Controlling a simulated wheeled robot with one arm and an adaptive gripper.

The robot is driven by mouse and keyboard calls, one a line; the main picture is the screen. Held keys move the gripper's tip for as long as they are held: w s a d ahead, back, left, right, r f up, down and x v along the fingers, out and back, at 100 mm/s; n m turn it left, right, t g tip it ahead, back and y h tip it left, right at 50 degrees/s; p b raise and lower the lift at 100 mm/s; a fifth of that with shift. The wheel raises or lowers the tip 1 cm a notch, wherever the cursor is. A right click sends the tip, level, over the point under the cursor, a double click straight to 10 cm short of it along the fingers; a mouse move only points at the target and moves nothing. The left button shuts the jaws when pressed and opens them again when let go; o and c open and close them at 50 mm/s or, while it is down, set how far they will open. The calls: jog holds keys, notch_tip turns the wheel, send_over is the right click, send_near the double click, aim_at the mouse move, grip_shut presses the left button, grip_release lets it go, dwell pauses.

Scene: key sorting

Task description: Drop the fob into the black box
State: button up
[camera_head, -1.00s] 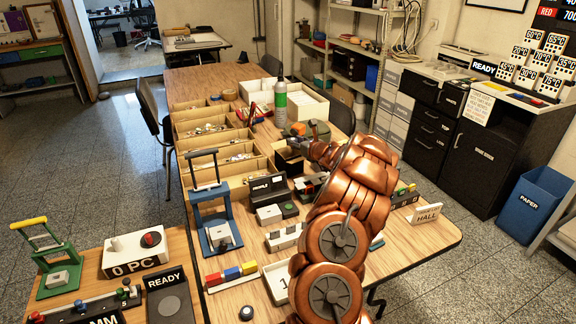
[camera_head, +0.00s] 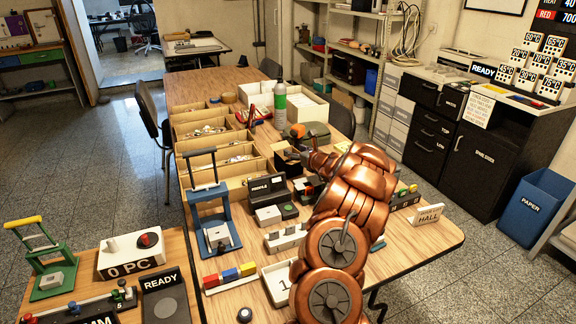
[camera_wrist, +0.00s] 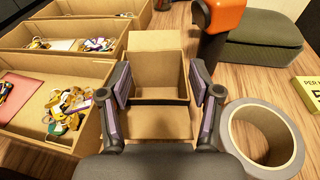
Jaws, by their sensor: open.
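My gripper (camera_wrist: 160,84) is open, its two dark fingers spread apart with nothing between them in the wrist view. Beyond and between the fingers is an open box (camera_wrist: 160,101) with a brown inside and a dark near wall; no fob shows in the visible part of it. In the head view a small black box (camera_head: 281,160) stands on the table beside the wooden bins, with my gripper (camera_head: 294,152) at its right edge. I cannot make out the fob in either view.
An orange-topped dark object (camera_wrist: 226,15) and a green-grey case (camera_wrist: 262,42) stand behind. A spray bottle (camera_head: 280,106) stands farther back.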

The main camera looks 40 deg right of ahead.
jog(key=shift+s, duration=0.1)
jog(key=v, duration=1.1)
jog(key=shift+s+r, duration=0.2)
jog(key=shift+s, duration=0.15)
jog(key=shift+s+f, duration=0.1)
dwell(0.5)
